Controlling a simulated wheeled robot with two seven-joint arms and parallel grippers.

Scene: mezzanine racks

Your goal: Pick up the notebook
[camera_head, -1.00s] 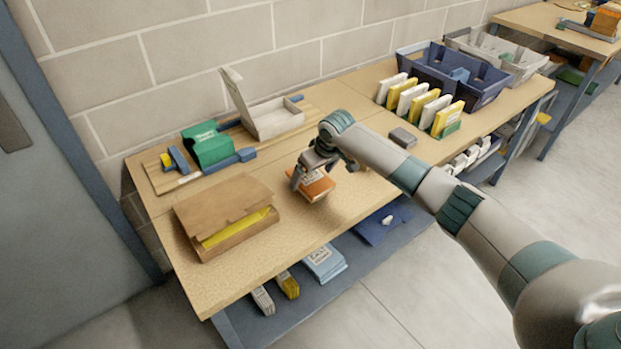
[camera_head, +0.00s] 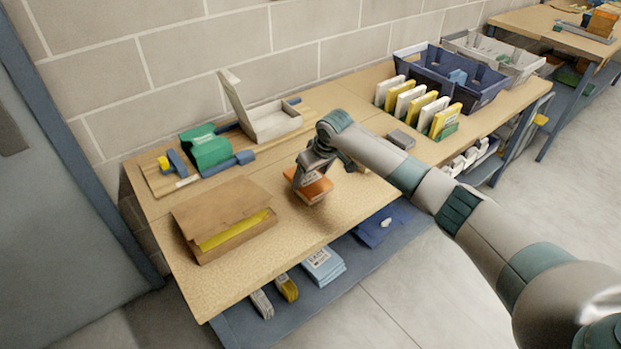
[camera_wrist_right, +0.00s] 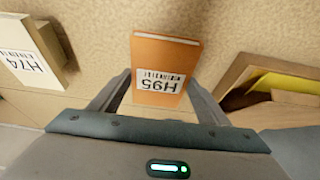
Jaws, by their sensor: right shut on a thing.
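The notebook (camera_head: 316,190) is orange with a white label and sits at the middle of the wooden bench, near its front edge. My right gripper (camera_head: 307,177) is shut on it from above. In the right wrist view the notebook (camera_wrist_right: 165,52) stands between the two fingers of the gripper (camera_wrist_right: 157,86), its label reading H95. I cannot tell for sure whether its lower edge is clear of the bench top. My left gripper is not in view.
An open brown box (camera_head: 225,212) with yellow inside stands to the left. A green item (camera_head: 207,147) and an open pale box (camera_head: 270,122) are behind. A small grey block (camera_head: 401,139), a row of upright books (camera_head: 410,103) and a blue crate (camera_head: 478,80) stand to the right.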

